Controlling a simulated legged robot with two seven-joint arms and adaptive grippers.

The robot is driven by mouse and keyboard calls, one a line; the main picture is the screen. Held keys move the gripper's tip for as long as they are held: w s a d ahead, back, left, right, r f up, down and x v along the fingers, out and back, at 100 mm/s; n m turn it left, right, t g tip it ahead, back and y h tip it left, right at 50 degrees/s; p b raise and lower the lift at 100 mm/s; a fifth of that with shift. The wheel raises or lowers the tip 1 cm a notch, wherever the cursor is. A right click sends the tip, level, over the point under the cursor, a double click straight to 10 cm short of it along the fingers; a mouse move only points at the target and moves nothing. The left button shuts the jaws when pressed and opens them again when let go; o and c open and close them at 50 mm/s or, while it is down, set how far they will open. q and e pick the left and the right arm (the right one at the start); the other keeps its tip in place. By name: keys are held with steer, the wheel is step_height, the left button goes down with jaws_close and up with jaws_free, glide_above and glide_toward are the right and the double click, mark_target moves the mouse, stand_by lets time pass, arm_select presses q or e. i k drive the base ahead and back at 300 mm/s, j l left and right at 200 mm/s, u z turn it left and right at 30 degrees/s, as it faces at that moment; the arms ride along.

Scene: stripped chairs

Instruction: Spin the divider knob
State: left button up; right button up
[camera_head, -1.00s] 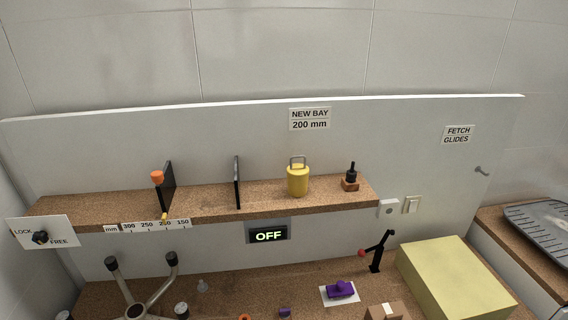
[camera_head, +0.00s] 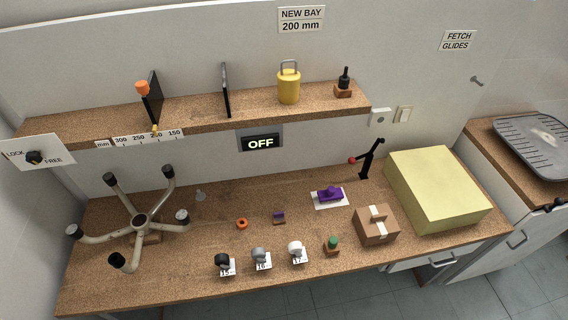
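The likely divider knob is an orange knob (camera_head: 142,87) at the upper left of a black divider plate (camera_head: 154,98) standing on the cork shelf. A second black divider plate (camera_head: 226,90) stands to its right. Below the first divider, a yellow pointer (camera_head: 155,128) sits at the mm scale (camera_head: 147,138), near the 250 and 200 marks. A black lock knob (camera_head: 34,158) is on the LOCK/FREE plate at the left. Neither of my grippers is clearly in view; a small dark piece at the right edge cannot be identified.
The shelf (camera_head: 190,122) also holds a yellow weight (camera_head: 289,84) and a small black-handled tool (camera_head: 344,80). On the bench below are a five-legged chair base (camera_head: 140,221), a purple part (camera_head: 330,194), a cardboard box (camera_head: 377,225) and a yellow block (camera_head: 436,188). The display (camera_head: 261,143) reads OFF.

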mark_target(34, 157)
steer(key=u, duration=1.85)
steer(key=z, duration=2.05)
steer(key=u, duration=2.05)
